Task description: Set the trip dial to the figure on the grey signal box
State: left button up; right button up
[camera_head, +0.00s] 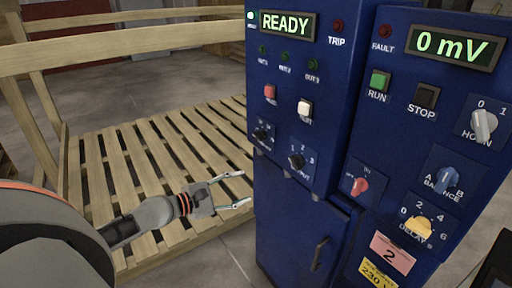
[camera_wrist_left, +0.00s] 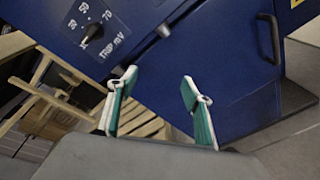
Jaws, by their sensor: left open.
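The trip dial (camera_head: 263,135) is a small black knob low on the left blue panel. In the left wrist view the trip dial (camera_wrist_left: 92,32) shows at the upper left, with figures 30, 50 and 70 and "TRIP mV" lettering around it; its exact setting is hard to read. My left gripper (camera_head: 243,188) is open and empty, below the dial and left of the blue cabinet. In the left wrist view its two fingers (camera_wrist_left: 160,80) stand apart, clear of the dial. I cannot make out a grey signal box. My right gripper is not in view.
A door handle (camera_head: 320,254) sticks out below. A wooden pallet (camera_head: 130,150) lies left.

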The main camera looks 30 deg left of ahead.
aim_at(256, 137)
pick_arm(q)
jog(key=w+a+r+n+b, duration=0.1)
jog(key=w+r+n, duration=0.1)
jog(key=r+n, duration=0.1)
jog(key=w+a+r+n+t+b, duration=0.1)
jog(key=w+r+n, duration=0.2)
jog(key=r, duration=0.2)
jog(key=w+a+r+n+h+b, duration=0.1)
jog(key=w+r+n, duration=0.2)
jog(key=n, duration=0.1)
jog(key=shift+w+a+r+t, duration=0.15)
jog(key=shift+a+r+t, duration=0.15)
jog(key=shift+a+r, duration=0.1)
jog(key=shift+x, duration=1.55)
jog(key=shift+w+d+f, duration=0.1)
jog(key=shift+w+d, duration=0.1)
jog(key=shift+w, duration=0.35)
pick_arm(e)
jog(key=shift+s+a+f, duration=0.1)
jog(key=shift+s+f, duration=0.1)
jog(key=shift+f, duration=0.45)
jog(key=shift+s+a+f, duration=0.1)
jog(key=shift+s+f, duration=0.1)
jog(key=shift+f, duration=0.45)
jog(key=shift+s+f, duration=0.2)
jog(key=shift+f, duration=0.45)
